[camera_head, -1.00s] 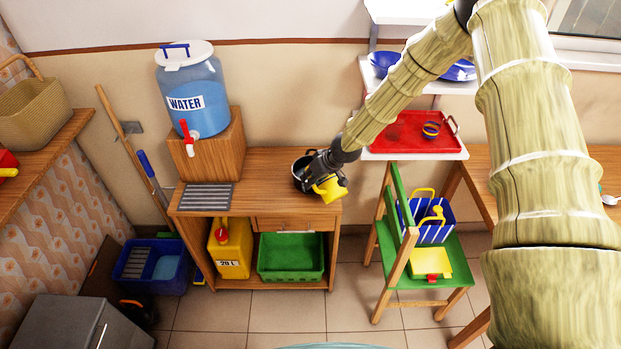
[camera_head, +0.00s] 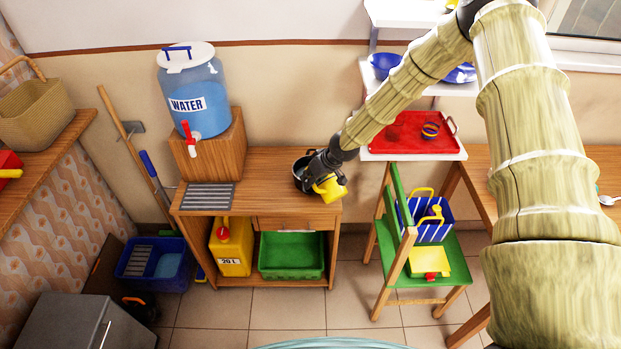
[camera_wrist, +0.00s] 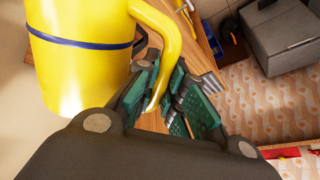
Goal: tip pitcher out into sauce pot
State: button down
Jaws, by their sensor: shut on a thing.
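The yellow pitcher (camera_head: 331,188) is at the front right corner of the wooden cabinet top, held up by my gripper (camera_head: 318,168). It looks tilted, but its mouth and contents are not clear. In the wrist view the pitcher (camera_wrist: 85,65), with a dark blue band, fills the upper left. Its curved handle runs between the green-padded fingers of my gripper (camera_wrist: 165,95), which is shut on it. The dark sauce pot (camera_head: 299,174) stands on the cabinet top just left of and behind my gripper, which partly hides it. The pot does not show in the wrist view.
The cabinet top (camera_head: 262,180) is clear left of the pot, up to a metal grate (camera_head: 207,196). A water dispenser (camera_head: 194,95) stands on a wooden block behind it. A green chair (camera_head: 435,262) with a striped caddy stands to the right, below a red tray (camera_head: 408,138).

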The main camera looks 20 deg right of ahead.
jog(key=shift+w+r+g+p, duration=0.25)
jog(key=shift+g+p, duration=0.15)
jog(key=shift+p, duration=1.3)
jog(key=shift+w+g+h+p, duration=0.2)
jog(key=shift+g+h+p, duration=0.1)
jog(key=shift+g+p, duration=0.1)
jog(key=shift+w, duration=0.1)
jog(key=shift+w+a+r+m+g+h+b, duration=0.15)
jog(key=shift+w+g+b, duration=0.25)
jog(key=shift+g, duration=0.25)
jog(key=shift+w+a+r+m+g+h+b, duration=0.15)
jog(key=shift+w+g+b, duration=0.2)
jog(key=shift+g, duration=0.3)
